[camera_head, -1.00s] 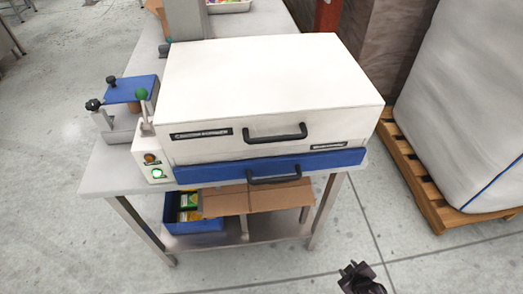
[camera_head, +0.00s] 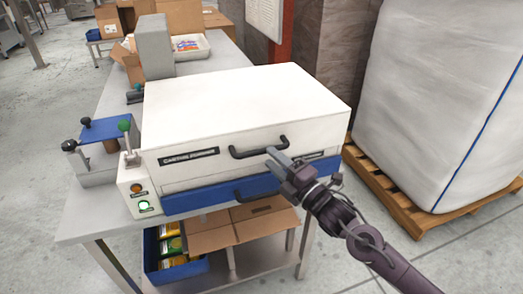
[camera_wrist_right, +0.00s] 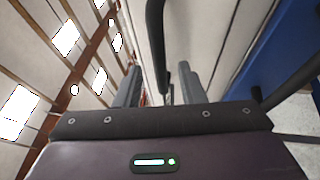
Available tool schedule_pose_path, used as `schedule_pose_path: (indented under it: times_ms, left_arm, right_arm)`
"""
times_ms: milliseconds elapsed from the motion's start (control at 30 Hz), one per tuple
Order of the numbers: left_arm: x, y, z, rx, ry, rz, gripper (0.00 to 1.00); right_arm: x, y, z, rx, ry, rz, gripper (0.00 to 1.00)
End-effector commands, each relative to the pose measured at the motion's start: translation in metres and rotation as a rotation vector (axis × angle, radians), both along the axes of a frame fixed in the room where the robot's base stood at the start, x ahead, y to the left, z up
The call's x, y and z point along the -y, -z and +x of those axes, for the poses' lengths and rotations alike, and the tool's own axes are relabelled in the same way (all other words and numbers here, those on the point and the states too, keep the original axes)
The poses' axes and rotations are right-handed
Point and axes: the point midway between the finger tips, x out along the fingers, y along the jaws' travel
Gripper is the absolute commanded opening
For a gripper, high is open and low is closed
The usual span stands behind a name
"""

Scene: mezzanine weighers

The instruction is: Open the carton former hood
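The carton former hood (camera_head: 240,105) is a white box lid, down and closed, on the machine in the head view. Its black bar handle (camera_head: 245,154) is on the front face. My right gripper (camera_head: 277,158) is at the right part of this handle, fingers toward the hood. In the right wrist view the two grey fingers (camera_wrist_right: 160,88) stand apart, and the hood handle (camera_wrist_right: 156,45) shows between or just beyond them. I cannot tell whether they touch it. My left gripper is not in view.
Below the hood is a blue front with a second black handle (camera_head: 243,194), partly hidden by my right arm. A control box (camera_head: 139,190) with a lit green button is at left. A wrapped bulk bag (camera_head: 435,100) on a wooden pallet (camera_head: 395,200) stands at right.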

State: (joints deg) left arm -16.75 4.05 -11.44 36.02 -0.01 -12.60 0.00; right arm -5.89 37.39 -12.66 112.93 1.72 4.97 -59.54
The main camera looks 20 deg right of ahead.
Motion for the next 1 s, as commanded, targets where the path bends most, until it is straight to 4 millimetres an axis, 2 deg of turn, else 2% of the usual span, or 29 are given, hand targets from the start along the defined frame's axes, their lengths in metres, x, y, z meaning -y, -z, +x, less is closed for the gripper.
schedule_pose_path:
  times_ms: [100,300,667,933,1000]
  left_arm:
    - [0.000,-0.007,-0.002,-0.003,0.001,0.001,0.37]
    - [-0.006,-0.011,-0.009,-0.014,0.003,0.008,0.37]
    - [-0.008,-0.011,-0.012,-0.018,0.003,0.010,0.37]
    - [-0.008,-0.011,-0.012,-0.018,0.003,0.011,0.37]
    - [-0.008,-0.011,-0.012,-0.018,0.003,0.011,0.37]
  right_arm:
    - [-0.007,-0.007,0.017,0.002,0.001,0.003,0.36]
    - [-0.016,-0.009,0.037,0.000,0.002,0.003,0.36]
    - [-0.019,-0.008,0.041,-0.002,0.001,0.002,0.36]
    - [-0.019,-0.008,0.041,-0.002,0.001,0.002,0.02]
    - [-0.019,-0.007,0.041,-0.002,0.001,0.002,0.00]
